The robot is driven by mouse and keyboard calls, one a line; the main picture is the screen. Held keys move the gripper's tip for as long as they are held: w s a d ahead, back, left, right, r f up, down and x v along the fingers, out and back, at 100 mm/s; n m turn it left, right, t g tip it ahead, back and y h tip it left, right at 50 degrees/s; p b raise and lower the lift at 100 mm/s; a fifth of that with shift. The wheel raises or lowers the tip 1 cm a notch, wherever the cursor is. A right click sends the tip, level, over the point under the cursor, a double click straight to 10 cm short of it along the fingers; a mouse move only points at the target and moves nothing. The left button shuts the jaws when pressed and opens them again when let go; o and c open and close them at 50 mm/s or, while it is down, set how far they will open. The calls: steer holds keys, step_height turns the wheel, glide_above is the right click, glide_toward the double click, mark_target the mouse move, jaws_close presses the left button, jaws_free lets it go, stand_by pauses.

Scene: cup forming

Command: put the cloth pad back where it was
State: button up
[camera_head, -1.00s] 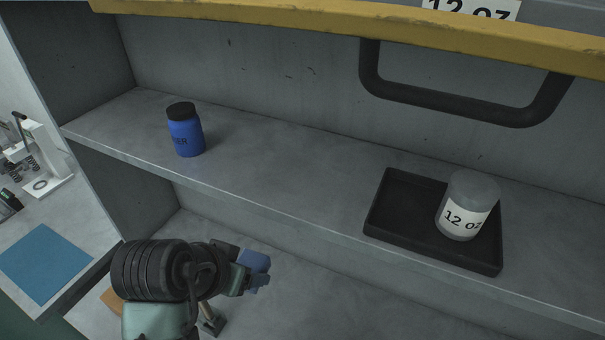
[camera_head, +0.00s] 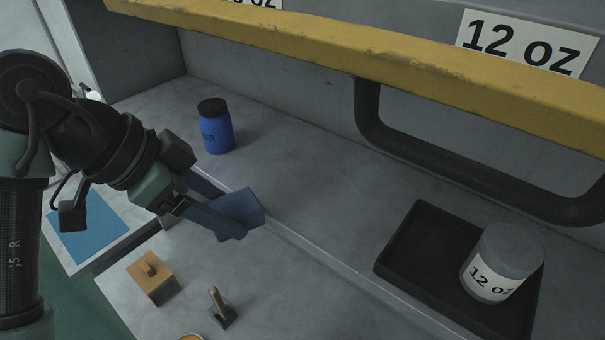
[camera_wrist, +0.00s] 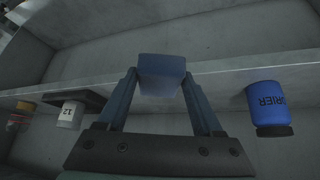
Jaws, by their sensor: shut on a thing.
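The cloth pad (camera_head: 243,206) is a small blue block. My gripper (camera_head: 222,208) is shut on it and holds it in the air near the front edge of the shelf (camera_head: 300,190). In the wrist view the pad (camera_wrist: 161,75) sits between the two finger ends (camera_wrist: 160,88), with the shelf edge behind it. Which spot the pad came from does not show.
A blue bottle with a black cap (camera_head: 216,128) stands at the shelf's left. A black tray (camera_head: 417,236) with a jar labelled 12 oz (camera_head: 502,262) is at the right. A brown block (camera_head: 152,278) and small lever (camera_head: 219,306) are below. A yellow beam (camera_head: 350,60) crosses above.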

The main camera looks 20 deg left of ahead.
mark_target(312, 194)
steer(key=w+d+p, duration=0.1)
steer(key=w+d, duration=0.4)
steer(key=w+d+p, duration=0.2)
steer(key=w+d, duration=0.1)
steer(key=shift+r, duration=0.15)
steer(key=shift+w+f+p, duration=0.1)
steer(key=shift+f+p, duration=0.1)
steer(key=shift+p, duration=0.3)
steer(key=shift+f, duration=0.25)
steer(key=shift+f, duration=0.15)
steer(key=o, duration=1.3)
